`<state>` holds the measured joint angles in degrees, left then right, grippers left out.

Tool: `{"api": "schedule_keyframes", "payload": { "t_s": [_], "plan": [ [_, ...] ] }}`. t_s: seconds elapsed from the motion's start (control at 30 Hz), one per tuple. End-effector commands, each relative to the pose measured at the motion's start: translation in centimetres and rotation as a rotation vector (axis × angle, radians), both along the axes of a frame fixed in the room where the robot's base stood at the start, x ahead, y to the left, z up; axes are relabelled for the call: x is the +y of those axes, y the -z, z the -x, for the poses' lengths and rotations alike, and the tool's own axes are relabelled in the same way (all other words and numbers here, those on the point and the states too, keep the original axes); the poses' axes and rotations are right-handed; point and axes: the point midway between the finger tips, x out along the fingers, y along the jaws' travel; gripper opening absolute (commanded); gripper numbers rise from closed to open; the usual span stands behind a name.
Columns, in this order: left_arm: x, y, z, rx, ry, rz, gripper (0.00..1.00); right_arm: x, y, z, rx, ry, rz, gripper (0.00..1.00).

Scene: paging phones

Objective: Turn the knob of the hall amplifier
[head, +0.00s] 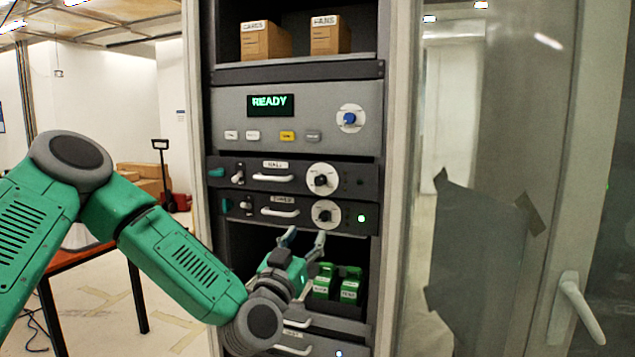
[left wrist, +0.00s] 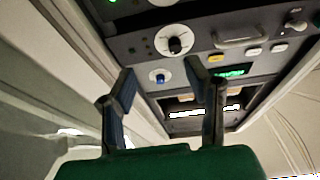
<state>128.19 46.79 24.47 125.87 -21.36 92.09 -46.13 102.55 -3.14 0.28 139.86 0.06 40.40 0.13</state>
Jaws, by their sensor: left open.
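The hall amplifier (head: 225,172) is a dark rack unit labelled HALL, with a handle and toggle. Its knob (head: 321,179) is black on a round white dial at the unit's right. In the left wrist view, which is upside down, the knob (left wrist: 175,45) appears ahead of the fingertips, free of contact. My left gripper (head: 305,236) is open and empty, pointing up in front of the rack. In the head view its fingertips are below the lower amplifier's knob (head: 325,213). It also fills the lower middle of the left wrist view (left wrist: 161,72). My right gripper is not in view.
Above is a grey panel (head: 225,107) with a READY display, buttons and a blue knob (head: 349,119). Below the lower amplifier, green items (head: 336,284) stand in an open bay. A glass door (head: 480,180) with a handle stands right of the rack. Boxes sit on the top shelf.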

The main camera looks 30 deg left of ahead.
Motion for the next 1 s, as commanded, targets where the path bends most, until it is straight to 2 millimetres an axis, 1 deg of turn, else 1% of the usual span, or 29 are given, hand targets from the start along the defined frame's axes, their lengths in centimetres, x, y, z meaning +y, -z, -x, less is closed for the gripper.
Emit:
{"api": "schedule_keyframes", "payload": {
  "t_s": [0.03,0.1,0.17,0.27,0.37,0.7,0.83,1.0],
  "plan": [
    [0.9,-1.6,0.1,-0.036,-0.03,0.001,0.43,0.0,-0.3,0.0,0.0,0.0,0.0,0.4],
    [1.6,-2.6,0.1,-0.062,-0.053,-0.003,0.43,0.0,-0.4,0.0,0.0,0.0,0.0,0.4],
    [1.8,-3.0,-0.1,-0.071,-0.061,-0.004,0.43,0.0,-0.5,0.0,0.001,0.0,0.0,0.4],
    [2.0,-3.4,-1.0,-0.073,-0.061,-0.006,0.43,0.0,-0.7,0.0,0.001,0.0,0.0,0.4],
    [2.5,-4.1,-2.5,-0.072,-0.061,-0.007,0.43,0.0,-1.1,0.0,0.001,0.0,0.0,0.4],
    [4.3,-6.7,-8.9,-0.068,-0.059,-0.004,0.43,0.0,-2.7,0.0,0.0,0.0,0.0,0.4],
    [4.7,-7.4,-10.6,-0.068,-0.057,-0.004,0.43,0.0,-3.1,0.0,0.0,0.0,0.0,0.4],
    [5.0,-7.8,-11.7,-0.067,-0.056,-0.003,0.43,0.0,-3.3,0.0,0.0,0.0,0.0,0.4]
  ]
}}
